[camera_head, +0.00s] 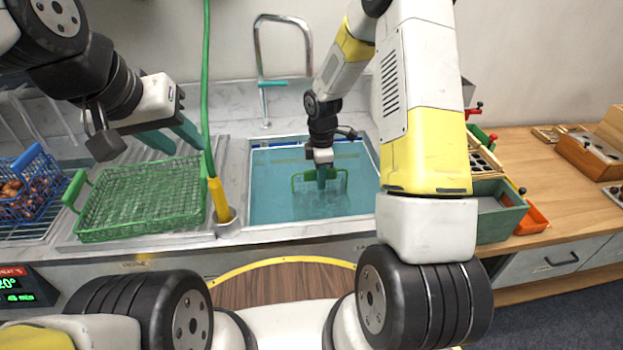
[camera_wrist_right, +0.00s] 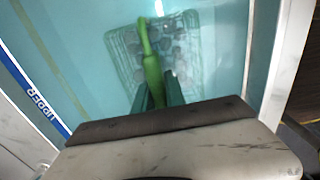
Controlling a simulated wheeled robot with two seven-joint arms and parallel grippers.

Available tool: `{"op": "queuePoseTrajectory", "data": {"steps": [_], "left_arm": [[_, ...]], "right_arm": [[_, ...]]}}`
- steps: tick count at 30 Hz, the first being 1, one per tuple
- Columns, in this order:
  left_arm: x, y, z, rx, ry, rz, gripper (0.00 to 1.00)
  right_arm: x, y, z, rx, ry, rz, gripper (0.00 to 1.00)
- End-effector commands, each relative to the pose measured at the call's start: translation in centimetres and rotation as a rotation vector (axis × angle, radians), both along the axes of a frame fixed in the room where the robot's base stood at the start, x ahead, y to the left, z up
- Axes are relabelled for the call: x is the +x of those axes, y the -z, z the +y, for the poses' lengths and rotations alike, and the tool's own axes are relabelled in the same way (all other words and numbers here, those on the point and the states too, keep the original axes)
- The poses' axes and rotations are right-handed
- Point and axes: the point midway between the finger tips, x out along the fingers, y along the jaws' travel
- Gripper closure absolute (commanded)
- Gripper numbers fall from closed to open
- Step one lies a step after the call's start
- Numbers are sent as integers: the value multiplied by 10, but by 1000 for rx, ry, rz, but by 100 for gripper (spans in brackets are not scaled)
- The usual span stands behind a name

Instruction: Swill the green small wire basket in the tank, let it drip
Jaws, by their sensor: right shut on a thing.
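The green small wire basket (camera_head: 318,205) is in the water of the tank (camera_head: 262,200), mostly below the surface. In the right wrist view the basket (camera_wrist_right: 122,52) hangs under its green handle (camera_wrist_right: 151,65), and several dark and pale roundish pieces show blurred inside it. My right gripper (camera_head: 321,178) is shut on the handle, over the middle of the tank; its fingers also show in the right wrist view (camera_wrist_right: 158,97). My left gripper (camera_head: 172,140) is above the drainboard at the left, with its two fingers apart and nothing seen between them.
A larger empty green wire basket (camera_head: 140,200) stands on the drainboard left of the tank. A blue basket of chestnuts (camera_head: 28,190) is at the far left. A green hose (camera_head: 206,80) with a yellow handle stands by the tank's left rim. A tap (camera_head: 262,75) rises behind.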

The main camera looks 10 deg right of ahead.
Motion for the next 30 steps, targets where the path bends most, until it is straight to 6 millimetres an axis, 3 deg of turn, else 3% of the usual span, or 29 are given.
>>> {"op": "queuePoseTrajectory", "data": {"steps": [10, 23, 30], "left_arm": [[0, 0, 0, 0, 0, 0, 64], [0, 0, 0, 0, 0, 0, 64], [0, 0, 0, 0, 0, 0, 64]], "right_arm": [[0, -1, 5, 0, 0, -1, 100], [0, -1, -14, 0, 1, -1, 100], [0, -1, -14, 0, 0, -1, 100]]}}
